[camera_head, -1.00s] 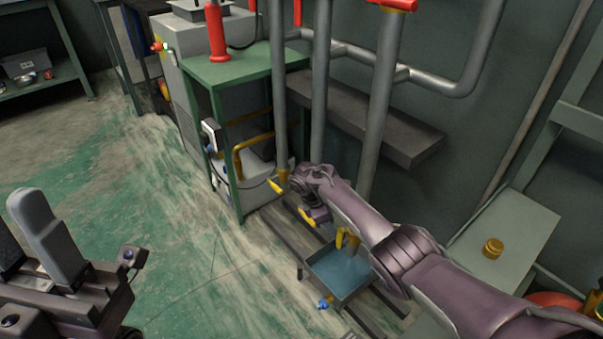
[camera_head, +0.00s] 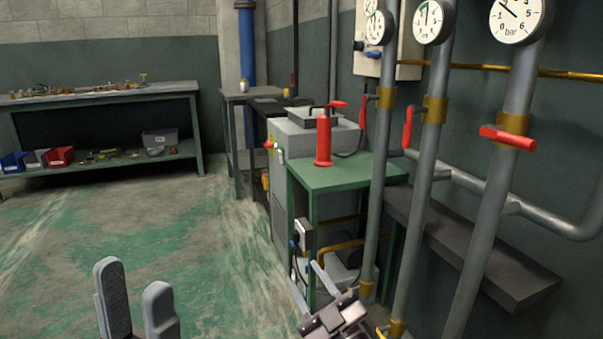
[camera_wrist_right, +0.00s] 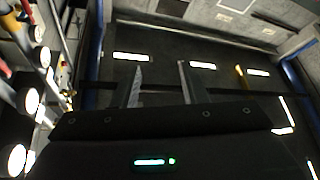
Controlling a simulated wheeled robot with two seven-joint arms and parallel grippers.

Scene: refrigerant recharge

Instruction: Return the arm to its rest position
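My left gripper (camera_head: 132,278) is at the bottom left of the head view, over the floor. Its two grey fingers stand apart with nothing between them. My right gripper (camera_head: 308,280) is at the bottom centre, in front of the green table (camera_head: 345,173), its pale fingers apart. In the right wrist view, its fingers (camera_wrist_right: 158,75) point up with a clear, empty gap. Most of both arms is out of view.
Vertical grey pipes with gauges (camera_head: 433,22) and red valve handles (camera_head: 507,137) stand at the right. A red cylinder (camera_head: 323,140) stands on the green table. A workbench (camera_head: 110,97) is at the back left. The floor (camera_head: 130,220) between is free.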

